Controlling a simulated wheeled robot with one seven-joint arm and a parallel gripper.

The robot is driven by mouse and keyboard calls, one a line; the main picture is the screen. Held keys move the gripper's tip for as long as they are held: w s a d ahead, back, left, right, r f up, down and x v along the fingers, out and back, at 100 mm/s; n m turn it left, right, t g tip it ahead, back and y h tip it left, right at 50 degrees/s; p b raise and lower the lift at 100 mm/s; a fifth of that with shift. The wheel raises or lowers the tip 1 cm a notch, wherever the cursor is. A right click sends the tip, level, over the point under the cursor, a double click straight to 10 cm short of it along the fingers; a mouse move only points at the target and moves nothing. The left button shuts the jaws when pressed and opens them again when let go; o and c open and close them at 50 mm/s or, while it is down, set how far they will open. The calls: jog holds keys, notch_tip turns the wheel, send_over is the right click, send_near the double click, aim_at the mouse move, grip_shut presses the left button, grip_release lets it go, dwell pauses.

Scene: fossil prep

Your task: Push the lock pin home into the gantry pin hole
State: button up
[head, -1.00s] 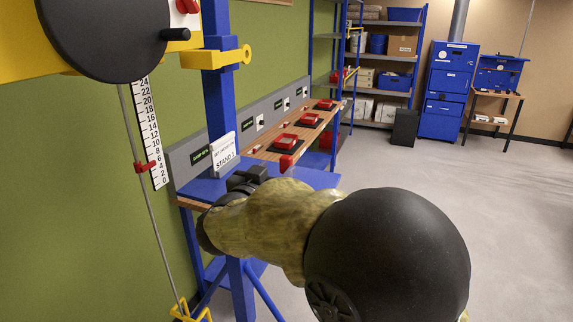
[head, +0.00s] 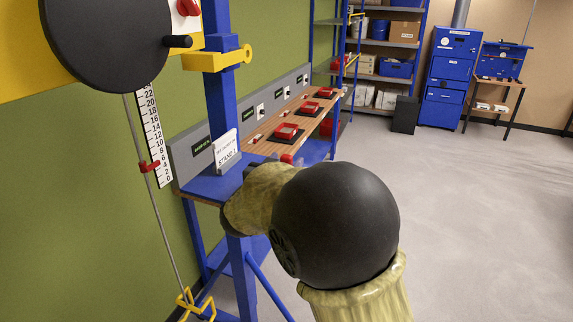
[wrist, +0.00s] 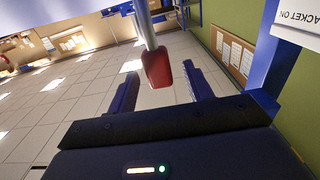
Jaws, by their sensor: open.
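In the wrist view my gripper (wrist: 160,72) is open, with a dark finger on each side. A red grip (wrist: 157,68) on a grey metal shaft (wrist: 146,28) shows between the fingers. It looks like the lock pin, with no visible contact with either finger. The shaft's far end runs toward a blue part at the top edge. In the head view a small red piece (head: 287,158) shows just past my arm, which mostly hides my gripper. The gantry has a blue post (head: 220,110) and a yellow ringed bracket (head: 245,55). I cannot make out the pin hole.
A white sign card (head: 226,150) stands on the blue stand (head: 205,187). A bench (head: 290,118) with several red items runs behind it. A large black disc (head: 105,40) and a ruler scale (head: 155,135) are at left. Open floor (head: 480,200) lies at right.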

jog(key=c, duration=1.1)
jog(key=shift+o, duration=0.2)
jog(key=shift+r, duration=0.1)
notch_tip(320, 180, up, 28)
jog(key=b, duration=0.4)
